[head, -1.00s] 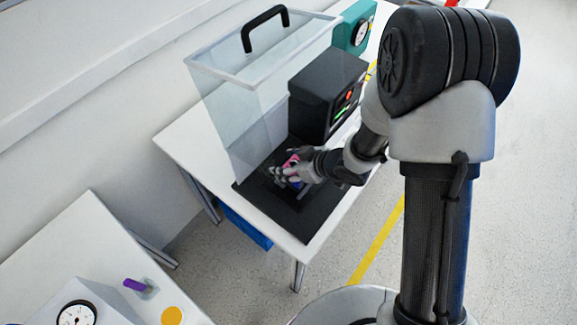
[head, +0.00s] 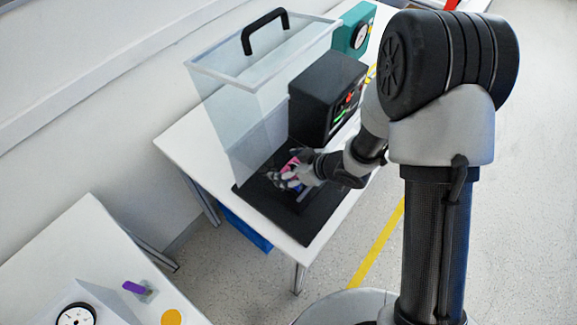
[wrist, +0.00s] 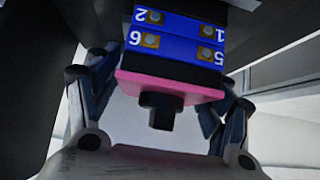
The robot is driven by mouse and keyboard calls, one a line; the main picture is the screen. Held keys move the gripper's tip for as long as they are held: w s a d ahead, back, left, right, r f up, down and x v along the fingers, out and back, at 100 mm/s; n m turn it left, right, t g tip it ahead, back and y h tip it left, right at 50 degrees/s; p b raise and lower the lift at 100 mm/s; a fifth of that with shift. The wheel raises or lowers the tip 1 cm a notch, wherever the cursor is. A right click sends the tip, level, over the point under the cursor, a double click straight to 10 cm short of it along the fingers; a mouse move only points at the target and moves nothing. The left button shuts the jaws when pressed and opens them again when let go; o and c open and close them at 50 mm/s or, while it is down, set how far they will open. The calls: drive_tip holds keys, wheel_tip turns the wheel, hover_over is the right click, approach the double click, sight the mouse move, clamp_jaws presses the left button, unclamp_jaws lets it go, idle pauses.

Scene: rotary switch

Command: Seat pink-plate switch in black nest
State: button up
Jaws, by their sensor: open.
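The switch (wrist: 180,45) has a blue body with numbered terminals, a pink plate (wrist: 168,88) and a short black shaft. In the wrist view it sits between the fingers of my gripper (wrist: 160,100), which stand apart on its left and right with gaps beside the plate. In the head view my gripper (head: 287,177) is low over the black base (head: 318,217), with a bit of pink showing at its fingers. The black nest is not clearly seen; my gripper covers that area. I cannot tell whether the switch is fully seated.
A clear guard box with a black handle (head: 265,25) stands over the back of the base. A black tester (head: 325,95) with lit marks is close to my gripper. A teal gauge box (head: 353,30) is behind. A second table (head: 75,240) at lower left holds a purple-handled item.

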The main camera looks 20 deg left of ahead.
drive_tip(key=d+r+m+t+h+p, duration=0.45)
drive_tip(key=d+r+m+h, duration=0.35)
drive_tip(key=d+r, duration=1.85)
drive_tip(key=s+r+m+g, duration=0.1)
drive_tip(key=s+r+m, duration=0.1)
drive_tip(key=s, duration=0.8)
drive_tip(key=s+r+m+g, duration=0.2)
drive_tip(key=s+r+m, duration=0.1)
drive_tip(key=s, duration=0.7)
drive_tip(key=shift+d+r+m, duration=0.3)
drive_tip(key=shift+r, duration=0.15)
drive_tip(key=shift+g, duration=0.25)
drive_tip(key=shift+c, duration=0.6)
